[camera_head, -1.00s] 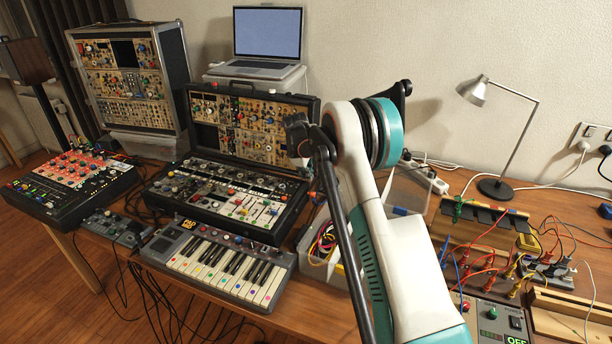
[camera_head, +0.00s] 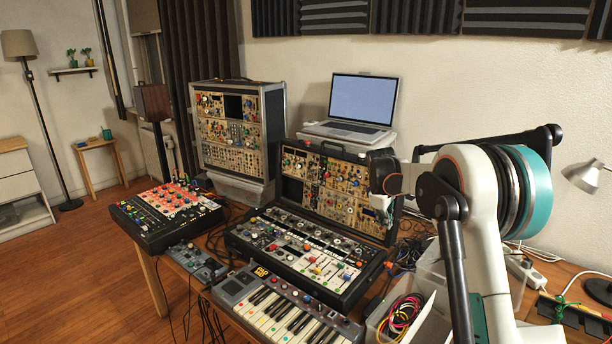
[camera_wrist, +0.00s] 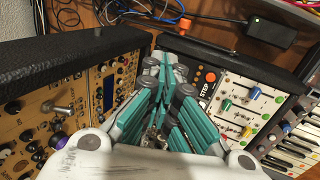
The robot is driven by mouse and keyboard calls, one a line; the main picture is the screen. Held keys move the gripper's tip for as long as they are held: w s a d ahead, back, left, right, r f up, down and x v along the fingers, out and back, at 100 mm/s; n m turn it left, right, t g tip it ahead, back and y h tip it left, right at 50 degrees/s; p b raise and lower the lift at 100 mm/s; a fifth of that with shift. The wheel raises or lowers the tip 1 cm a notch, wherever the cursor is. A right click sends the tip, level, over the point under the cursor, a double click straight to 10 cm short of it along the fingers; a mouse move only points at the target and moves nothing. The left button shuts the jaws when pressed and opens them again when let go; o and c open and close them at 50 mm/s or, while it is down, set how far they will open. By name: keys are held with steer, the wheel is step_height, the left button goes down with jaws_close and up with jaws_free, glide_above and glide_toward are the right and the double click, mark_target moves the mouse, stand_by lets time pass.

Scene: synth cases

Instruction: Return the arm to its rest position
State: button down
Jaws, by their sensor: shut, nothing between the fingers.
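My gripper (camera_wrist: 165,75) shows in the wrist view with its teal and grey fingers shut together and nothing between them. It hangs over the open synth case, with a wood-coloured module panel (camera_wrist: 100,90) on the left and a sequencer panel with an orange button (camera_wrist: 235,100) on the right. I cannot tell how far the fingertips are from the panels. In the head view my white and teal arm (camera_head: 480,200) is folded at the right, its end pointing left in front of the case. The fingers are not clear there.
The open synth case (camera_head: 310,250), a keyboard (camera_head: 285,312) and a box of cables (camera_head: 400,318) are close to the arm. A laptop (camera_head: 362,105) stands behind, and a lamp (camera_head: 588,176) is at the right. A red-topped mixer (camera_head: 170,212) is at the left. Open floor lies farther left.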

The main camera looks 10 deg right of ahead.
steer(key=s+a+r+m+t, duration=0.1)
steer(key=s+a+r, duration=0.2)
steer(key=s+r, duration=0.3)
steer(key=s+a+r+m+y, duration=0.1)
steer(key=s+a+r+m, duration=0.2)
steer(key=s, duration=0.5)
steer(key=s+a+r+t, duration=0.1)
steer(key=s+a+r, duration=0.2)
steer(key=s+r, duration=0.35)
steer(key=s+a+f+m, duration=0.1)
steer(key=s+a+f, duration=0.1)
steer(key=s, duration=0.6)
steer(key=s+a+f+m+t+y, duration=0.1)
steer(key=s+a+f+m, duration=0.1)
steer(key=s, duration=0.7)
steer(key=s+a+f+m+t, duration=0.1)
steer(key=s+a+f, duration=0.1)
steer(key=s, duration=0.7)
steer(key=shift+s+a+f+m+y, duration=0.2)
steer(key=shift+a+f+m+y, duration=0.1)
steer(key=shift+m, duration=0.1)
steer(key=shift+w, duration=0.1)
